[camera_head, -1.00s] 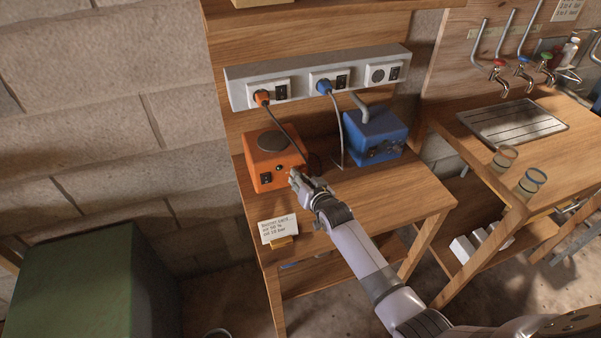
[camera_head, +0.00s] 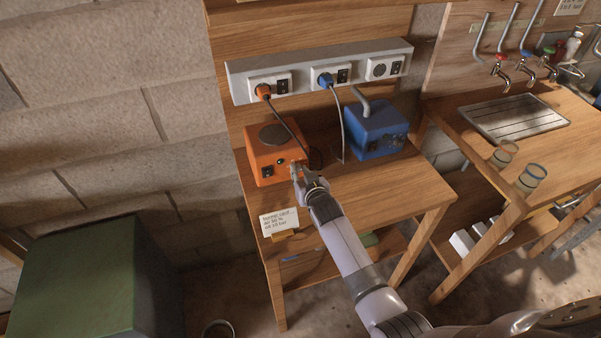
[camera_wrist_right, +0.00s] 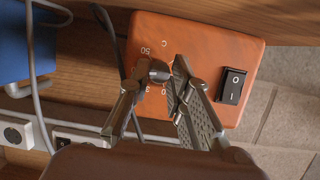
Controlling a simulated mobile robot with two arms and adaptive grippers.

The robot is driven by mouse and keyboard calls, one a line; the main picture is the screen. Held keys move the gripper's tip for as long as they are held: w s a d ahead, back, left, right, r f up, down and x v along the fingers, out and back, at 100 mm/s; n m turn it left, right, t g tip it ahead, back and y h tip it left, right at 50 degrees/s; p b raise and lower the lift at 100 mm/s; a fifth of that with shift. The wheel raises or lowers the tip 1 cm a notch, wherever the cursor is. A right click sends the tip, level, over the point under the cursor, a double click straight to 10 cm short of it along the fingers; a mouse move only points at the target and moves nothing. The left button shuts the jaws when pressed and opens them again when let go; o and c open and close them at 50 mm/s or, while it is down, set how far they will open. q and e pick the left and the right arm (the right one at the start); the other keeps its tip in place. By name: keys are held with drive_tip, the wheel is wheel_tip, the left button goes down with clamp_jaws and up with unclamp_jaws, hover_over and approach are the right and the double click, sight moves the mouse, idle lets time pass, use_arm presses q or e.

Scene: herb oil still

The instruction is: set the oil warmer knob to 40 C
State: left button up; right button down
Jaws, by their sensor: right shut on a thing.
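The oil warmer is an orange box (camera_head: 268,143) with a round dark plate on top, standing at the left of the wooden table. In the right wrist view its orange front (camera_wrist_right: 215,42) shows a black rocker switch (camera_wrist_right: 232,86) and a printed scale with "50" and "C" legible. The dark knob (camera_wrist_right: 158,72) sits between the fingertips of my right gripper (camera_wrist_right: 160,68), which is shut on it. The fingers cover part of the scale, and I cannot tell where the knob points. In the head view my right gripper (camera_head: 298,172) is at the warmer's front. My left gripper is not in view.
A blue box (camera_head: 375,132) with a grey pipe stands to the right. A white socket strip (camera_head: 315,70) with orange and blue plugs is behind, their cables hanging close by. A small card (camera_head: 279,221) stands at the table's front left edge. The table's right front is clear.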

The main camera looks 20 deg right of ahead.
drive_tip(key=c, duration=1.5)
unclamp_jaws()
drive_tip(key=shift+o, duration=0.2)
drive_tip(key=shift+s, duration=0.1)
drive_tip(key=v, duration=1.2)
